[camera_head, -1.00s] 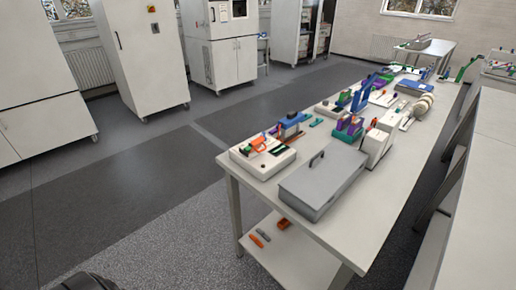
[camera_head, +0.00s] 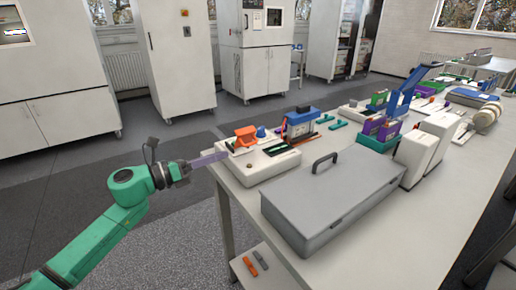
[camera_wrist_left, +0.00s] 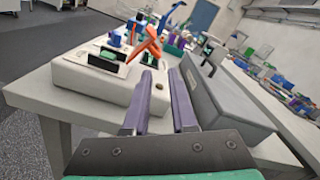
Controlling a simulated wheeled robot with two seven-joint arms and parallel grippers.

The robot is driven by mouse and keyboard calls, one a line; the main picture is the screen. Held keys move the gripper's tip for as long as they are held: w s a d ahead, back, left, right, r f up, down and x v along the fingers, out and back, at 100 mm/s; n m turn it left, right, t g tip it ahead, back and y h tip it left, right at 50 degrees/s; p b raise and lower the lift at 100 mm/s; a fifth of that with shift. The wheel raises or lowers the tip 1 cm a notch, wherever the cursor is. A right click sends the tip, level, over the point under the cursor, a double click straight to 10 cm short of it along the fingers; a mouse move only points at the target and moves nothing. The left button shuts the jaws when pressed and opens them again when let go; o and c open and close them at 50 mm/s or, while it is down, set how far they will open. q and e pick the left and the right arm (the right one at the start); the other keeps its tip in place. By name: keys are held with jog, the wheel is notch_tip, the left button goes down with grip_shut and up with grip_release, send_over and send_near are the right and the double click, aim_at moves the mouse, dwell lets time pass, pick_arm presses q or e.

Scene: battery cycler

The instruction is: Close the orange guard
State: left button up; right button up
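The orange guard (camera_head: 246,135) stands raised on top of a white box-shaped device (camera_head: 232,166) at the near left corner of the table. In the left wrist view the guard (camera_wrist_left: 147,44) shows as a tilted orange piece beyond the fingertips, above the white device (camera_wrist_left: 88,82). My left gripper (camera_head: 224,156) has purple fingers and reaches in from the left beside the white device, apart from the guard. In the left wrist view its two fingers (camera_wrist_left: 167,72) are parted with an empty gap between them. My right gripper is not in view.
A grey lidded case (camera_head: 325,192) with a dark handle sits close to the right of the device. A blue unit (camera_head: 301,120) stands behind it. White blocks (camera_head: 425,150) and coloured parts fill the table farther back. Open floor lies left of the table.

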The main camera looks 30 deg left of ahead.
aim_at(256, 142)
pick_arm(q)
jog(key=p+x, duration=0.2)
jog(key=x, duration=1)
jog(key=shift+w+r+p, duration=0.15)
jog(key=shift+w+p, duration=0.15)
jog(key=shift+w, duration=0.15)
grip_shut()
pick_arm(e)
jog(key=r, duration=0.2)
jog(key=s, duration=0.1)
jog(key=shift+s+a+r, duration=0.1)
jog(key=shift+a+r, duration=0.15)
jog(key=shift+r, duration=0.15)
